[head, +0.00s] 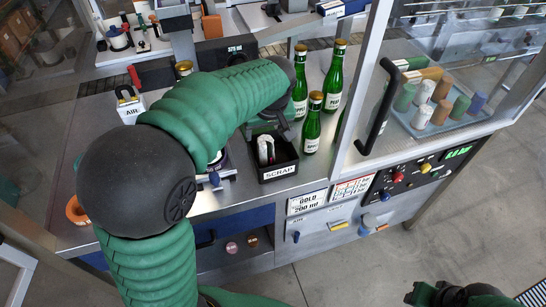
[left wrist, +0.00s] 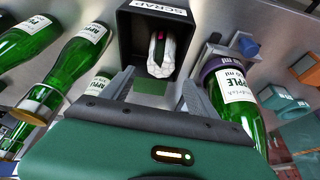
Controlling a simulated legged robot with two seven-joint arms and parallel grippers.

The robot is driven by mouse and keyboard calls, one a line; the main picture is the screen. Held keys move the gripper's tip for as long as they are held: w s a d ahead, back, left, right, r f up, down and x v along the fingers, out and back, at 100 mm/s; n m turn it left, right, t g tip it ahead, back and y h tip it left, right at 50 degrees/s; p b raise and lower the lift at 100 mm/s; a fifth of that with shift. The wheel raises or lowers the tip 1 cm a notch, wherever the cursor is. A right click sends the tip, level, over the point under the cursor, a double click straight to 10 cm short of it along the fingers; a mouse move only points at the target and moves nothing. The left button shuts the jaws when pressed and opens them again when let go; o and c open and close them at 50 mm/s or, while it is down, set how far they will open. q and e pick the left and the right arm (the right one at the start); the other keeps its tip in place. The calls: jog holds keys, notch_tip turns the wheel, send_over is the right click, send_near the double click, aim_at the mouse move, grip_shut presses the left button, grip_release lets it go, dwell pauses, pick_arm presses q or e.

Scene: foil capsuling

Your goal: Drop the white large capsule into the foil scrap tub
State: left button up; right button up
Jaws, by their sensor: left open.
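The black foil scrap tub (head: 279,173), labelled SCRAP, stands on the steel bench, and it also shows in the left wrist view (left wrist: 127,42). A white, wrinkled, capsule-like piece (head: 265,148) lies inside it with a dark and pinkish middle; it shows too in the left wrist view (left wrist: 161,62). I cannot tell for sure that it is the large capsule. My left gripper (left wrist: 155,92) is open, fingers apart with nothing between them, just above the tub's near side. Part of a dark green thing at the bottom right of the head view, perhaps my right arm, shows no clear fingers.
Green bottles (head: 313,125) stand close beside the tub. A blue tray (head: 425,128) behind a clear panel holds several coloured capsules. A bottle in a purple collar (left wrist: 222,68) stands near my left gripper. A control panel (head: 400,180) is on the front.

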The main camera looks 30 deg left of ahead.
pick_arm(q)
jog(key=v, duration=1.1)
jog(key=shift+d, duration=0.3)
jog(key=shift+w+a+f, duration=0.1)
jog(key=s+d+f+m+h, duration=0.1)
jog(key=s+d+f+m, duration=0.1)
jog(key=f, duration=0.6)
jog(key=s+d+f+m+h, duration=0.1)
jog(key=s+d+f+m, duration=0.2)
jog(key=s+f, duration=0.3)
jog(key=s+d+f+m+h, duration=0.1)
jog(key=s+f+m, duration=0.3)
jog(key=f, duration=0.7)
jog(key=shift+s+d, duration=0.4)
jog(key=shift+d, duration=0.5)
jog(key=shift+r, duration=0.1)
